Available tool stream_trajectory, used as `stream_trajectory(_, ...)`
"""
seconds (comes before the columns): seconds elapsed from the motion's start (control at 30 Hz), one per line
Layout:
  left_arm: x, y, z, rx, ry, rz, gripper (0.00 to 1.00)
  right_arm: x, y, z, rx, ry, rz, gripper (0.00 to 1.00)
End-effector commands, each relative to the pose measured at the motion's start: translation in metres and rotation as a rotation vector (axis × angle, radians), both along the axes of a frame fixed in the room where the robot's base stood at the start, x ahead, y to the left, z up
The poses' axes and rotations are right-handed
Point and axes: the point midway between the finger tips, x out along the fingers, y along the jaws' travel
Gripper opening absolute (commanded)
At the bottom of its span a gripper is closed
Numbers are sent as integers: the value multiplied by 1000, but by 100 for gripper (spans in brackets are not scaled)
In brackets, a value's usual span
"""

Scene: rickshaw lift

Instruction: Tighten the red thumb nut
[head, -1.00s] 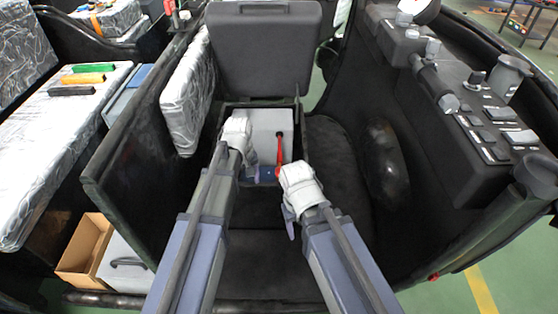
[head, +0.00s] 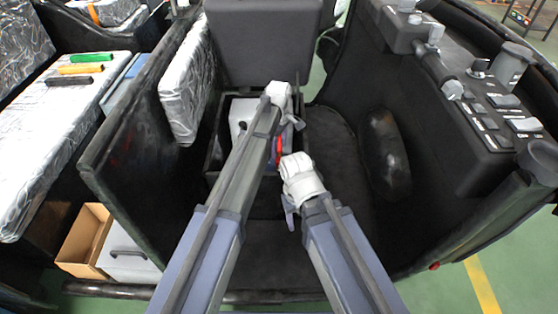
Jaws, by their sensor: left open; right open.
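An open black box (head: 211,160) holds a light grey block (head: 238,112), likely a battery. A narrow red part (head: 279,148) stands at the block's right side, partly hidden by my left arm. I cannot tell whether it is a lead or bears the red thumb nut; no separate nut can be made out. My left gripper (head: 298,123) is open over the box's right side, above and right of the red part; its fingertips are small and partly hidden. My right gripper (head: 290,214) is open and empty in front of the box, below the red part.
The box's raised dark lid (head: 262,45) stands behind. A dark panel (head: 135,140) with a wrapped pad (head: 188,90) walls the left. A rounded black hump (head: 385,155) and a switch console (head: 480,110) are at right. The dark floor (head: 335,150) right of the box is clear.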

Motion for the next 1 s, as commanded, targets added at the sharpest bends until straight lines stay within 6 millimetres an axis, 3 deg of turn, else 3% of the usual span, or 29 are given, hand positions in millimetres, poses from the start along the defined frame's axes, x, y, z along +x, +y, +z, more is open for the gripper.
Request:
stream_trajectory(0.5,0,0,-64,0,0,-1,72,0,-1,-64,-5,-1,2,60)
stream_trajectory(0.9,0,0,-68,0,0,-1,72,1,-1,-68,-7,-2,2,60)
stream_trajectory(1.0,0,0,-68,0,0,-1,60,1,-1,-68,-7,-2,2,60)
